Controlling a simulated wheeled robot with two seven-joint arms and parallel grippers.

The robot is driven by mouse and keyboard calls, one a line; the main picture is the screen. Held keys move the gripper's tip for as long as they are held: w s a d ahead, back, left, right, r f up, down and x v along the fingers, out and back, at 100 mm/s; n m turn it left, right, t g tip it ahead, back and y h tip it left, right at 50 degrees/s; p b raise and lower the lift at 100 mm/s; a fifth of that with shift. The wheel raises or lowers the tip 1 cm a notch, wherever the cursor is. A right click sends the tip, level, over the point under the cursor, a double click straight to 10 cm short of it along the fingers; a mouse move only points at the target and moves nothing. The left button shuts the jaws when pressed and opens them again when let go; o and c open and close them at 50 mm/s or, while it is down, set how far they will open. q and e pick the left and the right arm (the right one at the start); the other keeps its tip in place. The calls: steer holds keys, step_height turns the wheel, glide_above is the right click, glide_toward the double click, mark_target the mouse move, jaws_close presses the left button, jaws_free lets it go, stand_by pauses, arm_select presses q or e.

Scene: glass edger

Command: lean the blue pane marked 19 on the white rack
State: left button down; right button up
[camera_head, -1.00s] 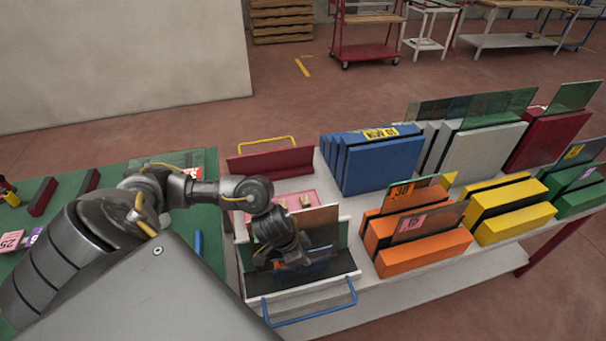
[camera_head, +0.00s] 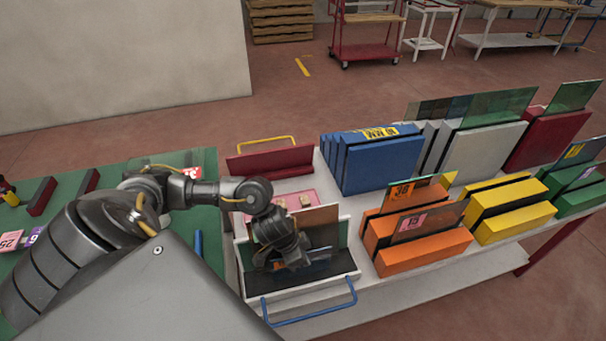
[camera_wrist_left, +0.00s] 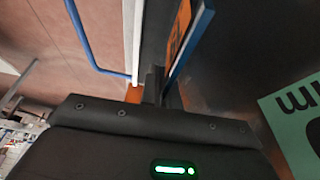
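My left gripper (camera_head: 285,262) reaches down into a white-walled holder (camera_head: 350,232) with a blue handle at the front of the cart. In the left wrist view its dark fingers (camera_wrist_left: 161,92) are close together on the edge of a blue pane (camera_wrist_left: 192,42) with an orange label. The number on that label is not readable. In the head view the arm hides most of this pane. The white rack (camera_head: 492,146) stands at the back of the cart, with dark and green-tinted panes leaning on it. My right gripper is out of view.
A blue rack (camera_head: 385,165), an orange rack (camera_head: 425,254), a yellow rack (camera_head: 515,223), a green rack (camera_head: 585,197) and a red rack (camera_head: 550,137) stand around the white one. A brown pane (camera_head: 322,216) stands in the holder. A green table (camera_head: 130,260) is at left.

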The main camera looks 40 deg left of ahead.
arm_select(q)
steer(key=shift+f, duration=0.1)
steer(key=c, duration=1.6)
jaws_free()
steer(key=shift+o, duration=0.2)
steer(key=p+v, duration=0.2)
steer(key=v, duration=0.9)
steer(key=shift+f, duration=0.1)
